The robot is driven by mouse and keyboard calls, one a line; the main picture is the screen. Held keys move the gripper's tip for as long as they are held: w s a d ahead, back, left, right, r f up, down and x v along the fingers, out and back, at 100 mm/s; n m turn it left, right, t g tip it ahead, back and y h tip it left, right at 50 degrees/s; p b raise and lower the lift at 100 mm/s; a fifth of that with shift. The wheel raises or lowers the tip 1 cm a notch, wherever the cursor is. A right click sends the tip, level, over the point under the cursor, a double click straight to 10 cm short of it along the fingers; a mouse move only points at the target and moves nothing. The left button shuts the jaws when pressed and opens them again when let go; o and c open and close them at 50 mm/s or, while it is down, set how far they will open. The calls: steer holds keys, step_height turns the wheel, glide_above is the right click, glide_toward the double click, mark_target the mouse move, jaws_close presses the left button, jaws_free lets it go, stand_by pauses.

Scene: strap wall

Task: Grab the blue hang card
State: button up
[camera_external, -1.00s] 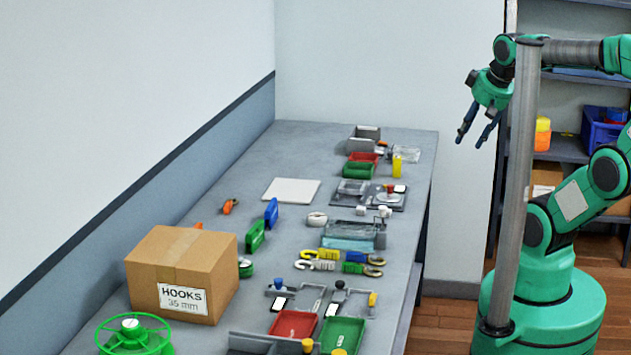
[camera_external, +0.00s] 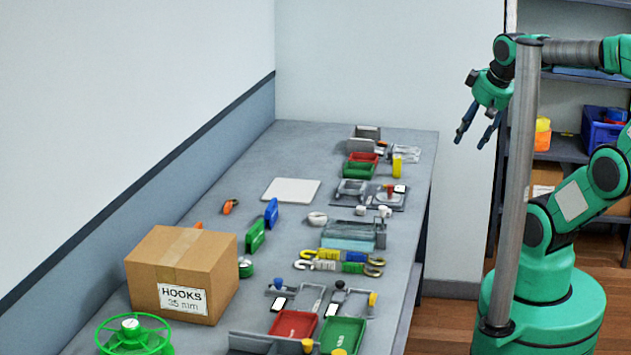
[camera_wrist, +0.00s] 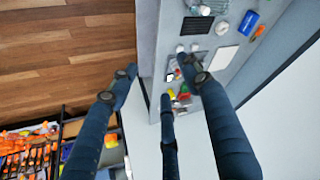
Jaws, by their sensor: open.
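The blue hang card (camera_external: 271,213) stands upright on the grey table, left of its middle. A matching green card (camera_external: 255,236) stands just in front of it. In the wrist view the blue card (camera_wrist: 248,22) is a small blue shape near the top, right of centre. My gripper (camera_external: 481,137) is held up in the air beyond the table's right edge, far from the card. It is open and empty, with its dark fingers spread in the wrist view (camera_wrist: 158,78).
A cardboard box labelled HOOKS (camera_external: 182,274) stands in front of the cards, with a green wheel-shaped thing (camera_external: 134,336) nearer still. A white flat pad (camera_external: 291,190) lies behind. Trays, hooks and clamps crowd the right side of the table (camera_external: 225,180). A grey post (camera_external: 521,180) stands before my arm.

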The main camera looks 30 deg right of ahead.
steer(key=w+a+r+m+g+p, duration=0.1)
steer(key=w+a+r+p, duration=0.15)
steer(key=w, duration=0.45)
steer(key=w+a+r+m+p, duration=0.1)
steer(key=w+a+r+p, duration=0.1)
steer(key=w+r, duration=0.3)
steer(key=m+g+p, duration=0.5)
steer(key=m+p, duration=0.1)
steer(key=p, duration=0.8)
glide_above(272, 206)
step_height(272, 206, down, 26)
steer(key=shift+r, duration=0.15)
steer(key=shift+f, duration=4.3)
